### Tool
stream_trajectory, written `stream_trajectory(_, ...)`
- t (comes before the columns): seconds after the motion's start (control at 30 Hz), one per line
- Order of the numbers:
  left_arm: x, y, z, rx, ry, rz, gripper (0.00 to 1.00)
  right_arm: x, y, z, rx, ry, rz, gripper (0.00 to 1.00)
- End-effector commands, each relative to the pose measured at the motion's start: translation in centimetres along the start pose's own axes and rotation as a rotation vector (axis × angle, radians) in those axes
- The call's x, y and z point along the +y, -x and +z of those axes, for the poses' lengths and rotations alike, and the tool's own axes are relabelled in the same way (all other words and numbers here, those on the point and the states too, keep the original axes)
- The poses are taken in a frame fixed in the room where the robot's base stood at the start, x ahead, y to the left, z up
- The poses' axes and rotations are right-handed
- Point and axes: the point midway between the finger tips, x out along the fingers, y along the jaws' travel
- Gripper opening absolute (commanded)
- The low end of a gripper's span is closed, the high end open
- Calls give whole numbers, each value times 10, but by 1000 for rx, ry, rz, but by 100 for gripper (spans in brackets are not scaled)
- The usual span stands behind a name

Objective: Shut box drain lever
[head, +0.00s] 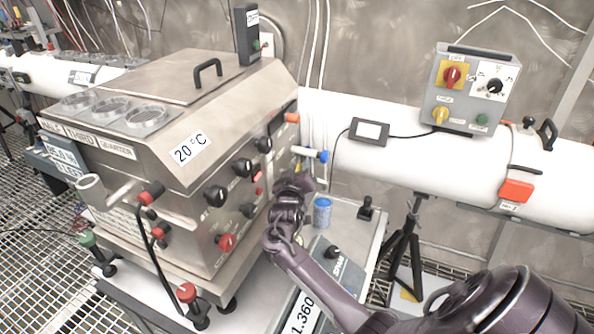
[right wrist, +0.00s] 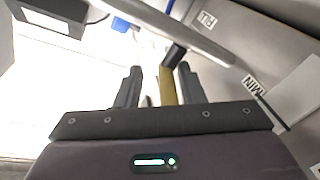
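The steel box (head: 195,130) stands left of centre in the head view, with knobs and valves on its front. My right gripper (head: 298,180) is at the lower right side of the box, near a short pipe with a blue end (head: 322,156). In the right wrist view the right gripper (right wrist: 159,78) has its two fingers apart. A yellow lever (right wrist: 168,87) with a black collar lies between them, closer to the right finger. No grip on it shows. I cannot tell for certain that this is the drain lever. My left gripper is not in view.
A blue can (head: 322,211) and a small black-knobbed part (head: 367,208) stand on the steel bench right of the gripper. A grey control box (head: 471,90) sits on the white pipe (head: 400,150). A grey bar (right wrist: 190,35) crosses ahead of the fingers.

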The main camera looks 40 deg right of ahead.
Motion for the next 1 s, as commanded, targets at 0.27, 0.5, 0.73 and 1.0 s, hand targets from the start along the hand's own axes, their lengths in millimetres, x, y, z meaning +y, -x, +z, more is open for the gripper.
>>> stream_trajectory(0.27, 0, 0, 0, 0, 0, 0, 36, -4, 2, 3, -6, 3, -9, 35)
stream_trajectory(0.5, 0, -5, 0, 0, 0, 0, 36, -6, 18, 5, -6, 2, -13, 35)
stream_trajectory(0.73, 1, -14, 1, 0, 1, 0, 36, -5, 58, 6, -7, 1, -11, 35)
stream_trajectory(1.0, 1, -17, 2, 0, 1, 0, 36, -2, 79, 4, -6, 3, -8, 35)
